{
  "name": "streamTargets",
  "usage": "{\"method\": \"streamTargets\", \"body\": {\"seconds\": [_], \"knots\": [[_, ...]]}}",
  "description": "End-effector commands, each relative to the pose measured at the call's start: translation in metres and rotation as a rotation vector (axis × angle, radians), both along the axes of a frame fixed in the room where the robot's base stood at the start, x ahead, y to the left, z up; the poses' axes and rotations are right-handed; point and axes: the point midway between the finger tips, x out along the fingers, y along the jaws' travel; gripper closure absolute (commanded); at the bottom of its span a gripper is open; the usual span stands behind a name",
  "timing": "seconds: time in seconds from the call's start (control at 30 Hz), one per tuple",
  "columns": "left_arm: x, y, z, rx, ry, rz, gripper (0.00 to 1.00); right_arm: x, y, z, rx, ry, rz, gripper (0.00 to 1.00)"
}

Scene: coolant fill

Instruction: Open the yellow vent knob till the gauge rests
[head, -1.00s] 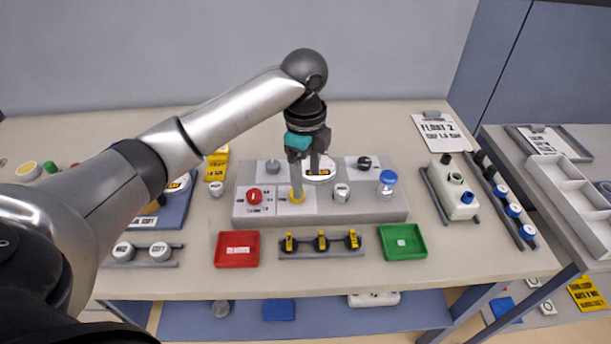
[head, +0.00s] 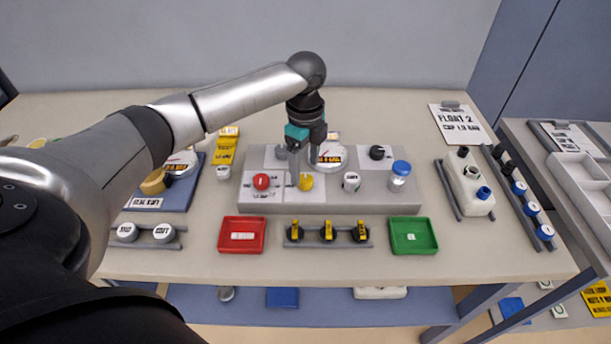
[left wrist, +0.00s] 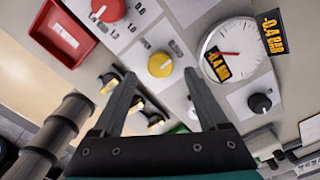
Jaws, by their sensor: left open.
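The yellow vent knob (head: 306,182) stands on the grey panel (head: 395,209), on a white plate with scale marks. My left gripper (head: 304,172) is over the panel, open and empty, with its fingers pointing down near the knob. In the left wrist view the yellow knob (left wrist: 160,65) shows between the fingertips (left wrist: 159,76), with a gap on both sides. The round gauge (head: 330,156), partly behind the gripper, shows a red needle in the left wrist view (left wrist: 240,49), and labels there read -0.4 BAR. My right gripper is not in view.
A red knob (head: 261,181), a white knob (head: 352,181), a black knob (head: 377,152) and a blue-capped jar (head: 399,176) stand around the panel. In front are a red tray (head: 227,248), a rack of yellow-black handles (head: 328,243) and a green tray (head: 398,248).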

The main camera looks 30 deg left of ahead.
Motion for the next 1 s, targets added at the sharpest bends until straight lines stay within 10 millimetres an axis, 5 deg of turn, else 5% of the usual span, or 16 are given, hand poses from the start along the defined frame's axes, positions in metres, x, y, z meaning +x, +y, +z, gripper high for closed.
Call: {"method": "streamTargets", "body": {"seconds": [0.2, 0.6, 1.0], "knots": [[0.0, 0.0, -0.029, 0.001, 0.0, 0.001, 0.23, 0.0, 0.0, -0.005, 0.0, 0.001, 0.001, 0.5], [0.0, 0.0, -0.035, 0.001, -0.001, 0.0, 0.25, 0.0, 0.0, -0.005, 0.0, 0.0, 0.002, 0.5], [0.0, 0.0, -0.034, 0.001, 0.0, 0.0, 0.7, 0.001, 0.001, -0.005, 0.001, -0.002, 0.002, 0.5]]}}
